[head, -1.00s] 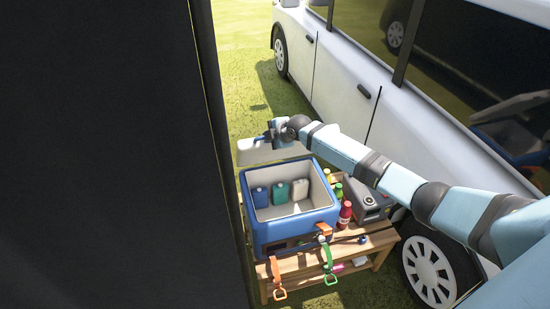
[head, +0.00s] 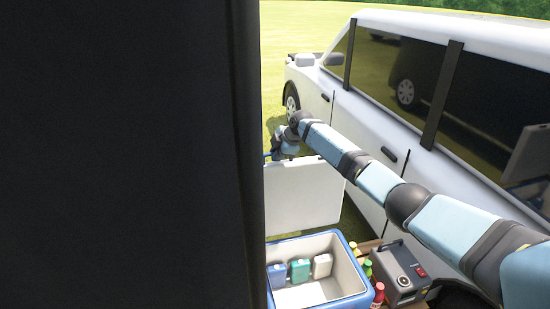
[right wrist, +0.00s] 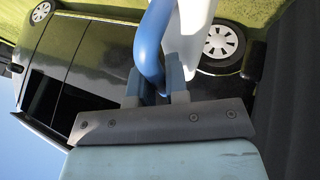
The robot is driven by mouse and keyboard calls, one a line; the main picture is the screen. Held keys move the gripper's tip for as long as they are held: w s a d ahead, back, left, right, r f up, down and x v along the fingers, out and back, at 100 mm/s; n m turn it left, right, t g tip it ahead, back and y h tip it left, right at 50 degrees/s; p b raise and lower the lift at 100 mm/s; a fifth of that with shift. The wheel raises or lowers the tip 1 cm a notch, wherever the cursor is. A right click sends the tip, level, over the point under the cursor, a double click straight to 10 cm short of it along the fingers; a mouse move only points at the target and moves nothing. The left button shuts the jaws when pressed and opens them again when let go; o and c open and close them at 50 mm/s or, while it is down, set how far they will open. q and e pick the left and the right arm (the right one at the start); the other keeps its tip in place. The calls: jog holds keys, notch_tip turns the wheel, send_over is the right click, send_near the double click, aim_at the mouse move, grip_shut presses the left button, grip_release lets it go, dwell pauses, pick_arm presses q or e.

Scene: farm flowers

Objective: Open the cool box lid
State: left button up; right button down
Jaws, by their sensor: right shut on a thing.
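The blue cool box (head: 356,272) is open at the bottom of the head view, with a pale inside. Its lid (head: 310,195) stands raised at the back of the box, its white inner face toward me. My right gripper (head: 277,153) is at the lid's top edge. In the right wrist view, my right gripper (right wrist: 156,92) is shut on a blue handle (right wrist: 152,45), with white lid surface beside it. The box's left side is cut off by a dark surface. My left gripper is not in view.
A large dark surface (head: 120,150) fills the left. A white car (head: 365,125) stands close on the right. Beside the box are bottles (head: 378,292) and a grey device (head: 402,275). Coloured ice packs (head: 300,270) are in the box. Grass lies behind.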

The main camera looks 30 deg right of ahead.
jog(key=shift+w, duration=0.15)
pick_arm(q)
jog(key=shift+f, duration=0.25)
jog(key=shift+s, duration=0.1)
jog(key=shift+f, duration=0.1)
pick_arm(e)
jog(key=c, duration=1.1)
grip_release()
jog(key=shift+c, duration=0.2)
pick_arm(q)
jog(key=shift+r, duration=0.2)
